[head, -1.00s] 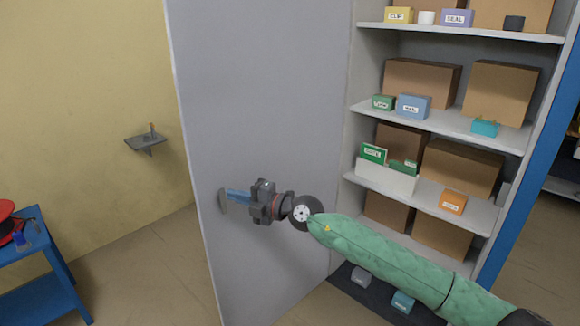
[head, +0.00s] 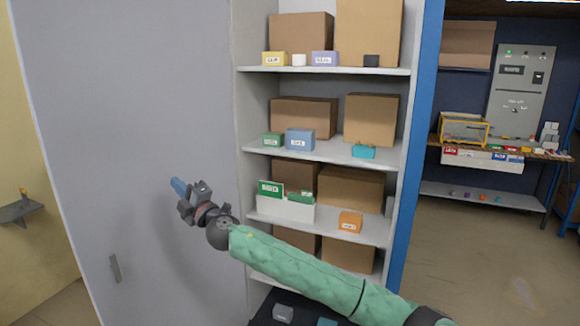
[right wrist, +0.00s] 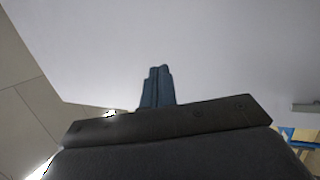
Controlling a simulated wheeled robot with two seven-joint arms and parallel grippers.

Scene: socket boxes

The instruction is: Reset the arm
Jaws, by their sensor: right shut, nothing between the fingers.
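My right arm, in a green sleeve, reaches from the lower right of the head view. Its right gripper (head: 179,187) is in front of the light grey cabinet door (head: 130,110), clear of the door handle (head: 115,268), which is lower left of it. The blue fingers also show in the right wrist view (right wrist: 157,87), shut together with nothing between them, against a plain pale surface. The cabinet door stands open, left of the shelves. My left gripper is not in view.
An open shelf cabinet (head: 325,150) holds brown cartons and small labelled boxes, including an orange box (head: 350,221). A workbench (head: 500,152) with a yellow-framed crate stands at the far right. Floor is clear before it.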

